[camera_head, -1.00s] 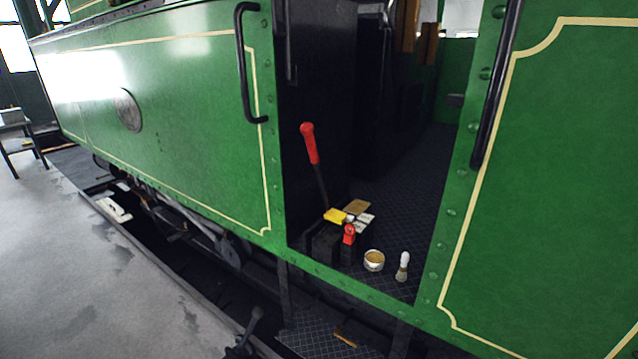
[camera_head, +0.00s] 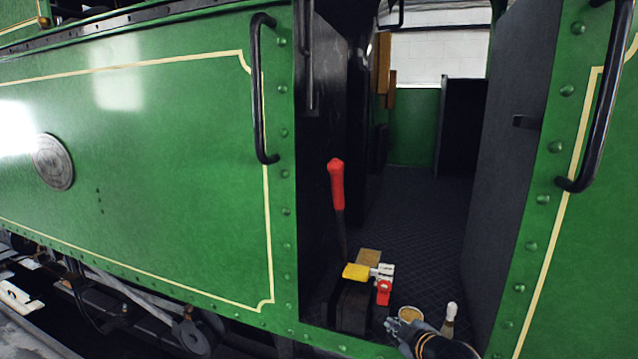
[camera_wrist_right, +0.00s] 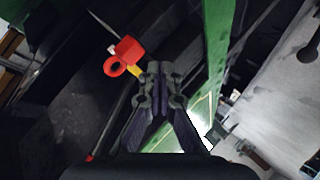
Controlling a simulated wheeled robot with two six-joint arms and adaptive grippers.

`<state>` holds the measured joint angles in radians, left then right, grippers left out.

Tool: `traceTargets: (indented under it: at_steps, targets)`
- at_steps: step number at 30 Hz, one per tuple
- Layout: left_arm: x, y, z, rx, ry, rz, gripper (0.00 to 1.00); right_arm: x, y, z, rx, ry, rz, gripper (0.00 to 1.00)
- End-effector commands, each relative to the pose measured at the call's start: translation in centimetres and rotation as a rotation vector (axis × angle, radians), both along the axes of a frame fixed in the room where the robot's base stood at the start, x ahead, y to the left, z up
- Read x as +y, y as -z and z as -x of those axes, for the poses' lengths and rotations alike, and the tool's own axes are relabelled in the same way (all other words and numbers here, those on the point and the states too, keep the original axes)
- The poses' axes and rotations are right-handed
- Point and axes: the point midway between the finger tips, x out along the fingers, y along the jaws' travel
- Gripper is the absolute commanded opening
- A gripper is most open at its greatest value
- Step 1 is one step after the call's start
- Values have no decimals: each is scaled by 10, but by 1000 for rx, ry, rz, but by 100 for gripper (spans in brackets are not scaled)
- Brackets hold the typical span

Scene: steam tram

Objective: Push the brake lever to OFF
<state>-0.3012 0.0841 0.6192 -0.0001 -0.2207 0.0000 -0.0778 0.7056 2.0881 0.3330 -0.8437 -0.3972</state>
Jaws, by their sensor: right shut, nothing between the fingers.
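The brake lever (camera_head: 337,187) has a red grip on a dark shaft and stands almost upright just inside the cab doorway, left of its middle. A yellow plate (camera_head: 355,271) and a small red piece (camera_head: 383,292) sit at the top of the dark block at the lever's foot. The red piece shows with a ring in the right wrist view (camera_wrist_right: 126,49). My right gripper (camera_head: 391,325) is shut and empty, low in the doorway, below and right of the lever and apart from its grip. My left gripper is not in view.
A round tin (camera_head: 410,313) and a brush with a pale handle (camera_head: 451,311) stand on the cab floor (camera_head: 420,210) close to my right gripper. Black handrails (camera_head: 258,90) flank the doorway. Green side panels (camera_head: 170,180) stand on both sides.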

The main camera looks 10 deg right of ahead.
Motion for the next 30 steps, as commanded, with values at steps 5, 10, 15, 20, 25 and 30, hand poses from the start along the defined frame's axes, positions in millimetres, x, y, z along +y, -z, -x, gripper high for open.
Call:
traceTargets:
  at_steps: [5, 10, 15, 20, 25, 30]
  targets:
    - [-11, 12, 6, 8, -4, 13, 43, 28, -183, -20, -361, -269, 336, 0]
    - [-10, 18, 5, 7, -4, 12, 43, 66, -292, 8, -589, -437, 612, 0]
    - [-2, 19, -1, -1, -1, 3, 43, 88, -335, 31, -688, -510, 757, 0]
    - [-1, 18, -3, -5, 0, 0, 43, 92, -343, 36, -706, -523, 782, 0]
    - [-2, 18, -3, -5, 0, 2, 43, 92, -342, 35, -705, -522, 780, 0]
    - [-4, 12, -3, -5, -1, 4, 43, 92, -345, 33, -706, -519, 775, 0]
